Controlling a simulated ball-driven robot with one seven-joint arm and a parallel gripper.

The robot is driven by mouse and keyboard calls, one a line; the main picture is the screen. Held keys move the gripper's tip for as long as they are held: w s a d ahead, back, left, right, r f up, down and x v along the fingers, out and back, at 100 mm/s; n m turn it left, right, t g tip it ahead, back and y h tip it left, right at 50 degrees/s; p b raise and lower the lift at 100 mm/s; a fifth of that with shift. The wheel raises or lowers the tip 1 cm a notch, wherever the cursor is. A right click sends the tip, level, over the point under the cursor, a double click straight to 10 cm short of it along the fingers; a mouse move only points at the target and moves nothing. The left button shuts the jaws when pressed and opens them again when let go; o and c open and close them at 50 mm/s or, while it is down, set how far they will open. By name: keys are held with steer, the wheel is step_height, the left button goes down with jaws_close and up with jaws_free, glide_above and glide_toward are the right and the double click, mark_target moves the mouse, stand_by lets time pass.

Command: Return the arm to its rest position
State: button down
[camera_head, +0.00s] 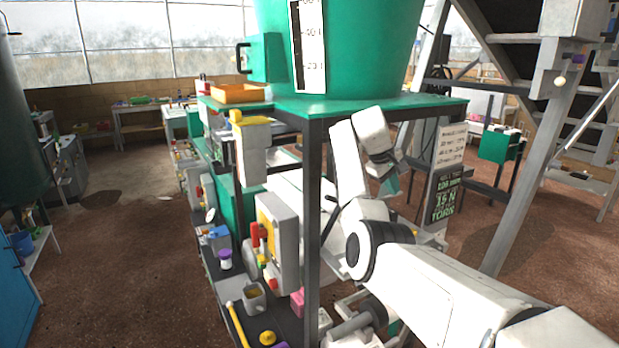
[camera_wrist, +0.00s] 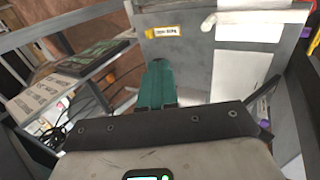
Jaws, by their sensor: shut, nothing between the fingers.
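My white arm comes in from the lower right of the head view and bends up at the elbow beside the green-topped stand. My gripper (camera_head: 390,186) hangs below the bent wrist, with its teal fingers pointing down, in front of the dark sign board. In the wrist view the teal fingers of my gripper (camera_wrist: 158,68) are together and hold nothing. They point toward a grey panel (camera_wrist: 190,55) with a yellow label.
A green tank (camera_head: 345,50) stands on the green stand top (camera_head: 425,108), whose dark post is close left of my arm. A sign board (camera_head: 447,185) and grey stair frame (camera_head: 527,150) stand to the right. A cluttered machine bench (camera_head: 277,240) is at left. Brown floor lies open further left.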

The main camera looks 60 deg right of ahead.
steer(key=w+a+f+n+t, duration=0.1)
steer(key=w+a+f, duration=0.3)
steer(key=a+f, duration=0.25)
steer(key=w+a+f+t, duration=0.1)
steer(key=w+a+f, duration=0.4)
steer(key=a+f, duration=0.15)
steer(key=w+a+f+n+t, duration=0.1)
steer(key=a+f+t, duration=0.1)
steer(key=a+f, duration=0.5)
steer(key=w+a+f+n+t, duration=0.1)
steer(key=a+f, duration=0.2)
steer(key=a, duration=0.8)
steer(key=s+a+f+n+t+y, duration=0.15)
steer(key=s+a, duration=0.25)
steer(key=a, duration=0.4)
steer(key=s+a+f+n+t+y, duration=0.1)
steer(key=s+a+y, duration=0.15)
steer(key=a, duration=0.55)
steer(key=s+a+f+n+t+y, duration=0.1)
steer(key=s+a, duration=0.3)
steer(key=a, duration=0.5)
steer(key=s+d+f+m+g, duration=0.1)
steer(key=s+f+g, duration=0.3)
steer(key=s, duration=0.7)
steer(key=shift+d+f+g, duration=0.2)
steer(key=shift+f+g, duration=0.15)
steer(key=shift+f, duration=0.4)
steer(key=shift+d, duration=0.1)
